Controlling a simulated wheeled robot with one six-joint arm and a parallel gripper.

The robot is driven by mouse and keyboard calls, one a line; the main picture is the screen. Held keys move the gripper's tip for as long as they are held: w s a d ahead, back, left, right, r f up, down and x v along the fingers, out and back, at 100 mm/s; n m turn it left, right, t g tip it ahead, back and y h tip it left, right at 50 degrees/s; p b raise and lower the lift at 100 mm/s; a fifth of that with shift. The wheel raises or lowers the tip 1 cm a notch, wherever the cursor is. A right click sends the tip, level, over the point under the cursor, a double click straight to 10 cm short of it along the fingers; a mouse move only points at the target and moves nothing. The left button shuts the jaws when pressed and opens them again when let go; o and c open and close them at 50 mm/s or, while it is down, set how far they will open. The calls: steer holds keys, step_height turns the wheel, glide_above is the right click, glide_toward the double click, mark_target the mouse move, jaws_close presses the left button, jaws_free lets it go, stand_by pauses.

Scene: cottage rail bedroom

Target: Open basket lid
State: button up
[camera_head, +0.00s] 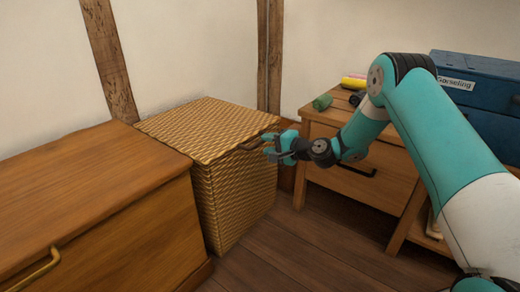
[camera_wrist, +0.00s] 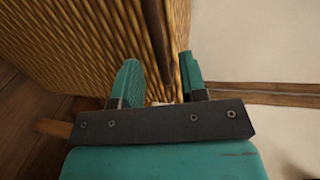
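The woven wicker basket (camera_head: 236,205) stands against the wall with its flat lid (camera_head: 208,128) down. A dark handle (camera_head: 250,146) sits at the lid's front edge, near its right end. My gripper (camera_head: 268,147) is right at that edge, beside the handle. In the wrist view, the two teal fingers of my gripper (camera_wrist: 160,82) stand apart, with the basket's woven side (camera_wrist: 85,45) and the lid's dark seam in front of them. Whether the fingers touch the handle or lid is hard to tell.
A wooden chest (camera_head: 100,190) stands close on the basket's left. On the right, a wooden nightstand (camera_head: 370,185) carries a green cup-like item (camera_head: 322,102), a yellow item (camera_head: 353,82) and blue boxes (camera_head: 480,85). Bare floor (camera_head: 300,245) lies in front.

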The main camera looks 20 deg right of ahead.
mark_target(262, 143)
steer(key=shift+b+x, duration=0.45)
steer(key=shift+x, duration=1.5)
steer(key=shift+r, duration=0.1)
jaws_close()
